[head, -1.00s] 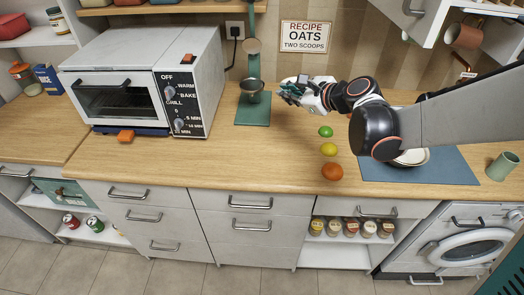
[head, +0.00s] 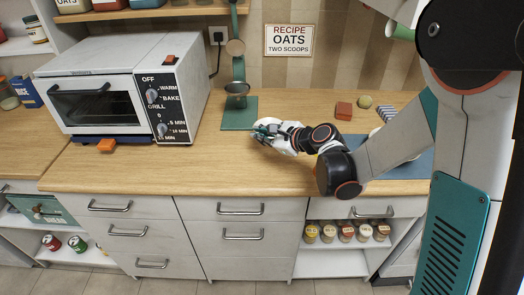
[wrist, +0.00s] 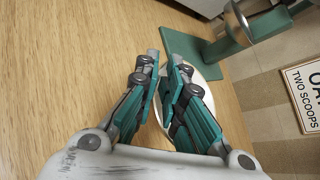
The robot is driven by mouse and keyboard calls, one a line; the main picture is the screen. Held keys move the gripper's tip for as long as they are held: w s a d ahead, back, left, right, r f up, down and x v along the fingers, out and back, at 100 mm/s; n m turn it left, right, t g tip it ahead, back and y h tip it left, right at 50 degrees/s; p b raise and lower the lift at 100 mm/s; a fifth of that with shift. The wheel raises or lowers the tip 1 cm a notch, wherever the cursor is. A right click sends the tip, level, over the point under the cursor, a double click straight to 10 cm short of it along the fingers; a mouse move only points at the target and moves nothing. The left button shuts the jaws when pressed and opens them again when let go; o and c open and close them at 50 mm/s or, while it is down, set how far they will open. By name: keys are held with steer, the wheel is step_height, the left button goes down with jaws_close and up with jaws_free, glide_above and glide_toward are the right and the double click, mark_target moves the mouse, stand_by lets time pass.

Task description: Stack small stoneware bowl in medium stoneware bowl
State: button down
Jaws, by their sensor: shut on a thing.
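My gripper (head: 266,131) is low over the wooden counter, just in front of the green stand's base. In the wrist view its fingers (wrist: 163,62) are close together on a pale round bowl (wrist: 212,72), which I take for the small stoneware bowl. The fingers cover much of it. In the head view a pale curved edge shows behind the gripper. A pale rim (head: 375,132) shows just above my forearm near the blue mat (head: 415,168); it may be the medium stoneware bowl, mostly hidden by my arm.
The green stand (head: 238,113) is behind my gripper. A red block (head: 344,110), a round fruit (head: 365,101) and a striped item (head: 387,115) lie at the back right. The front-left counter is clear.

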steer(key=shift+f+b, duration=0.85)
steer(key=shift+f, duration=1.55)
steer(key=shift+r, duration=0.1)
steer(key=c, duration=2.1)
jaws_free()
steer(key=o, duration=0.4)
steer(key=shift+o, duration=0.2)
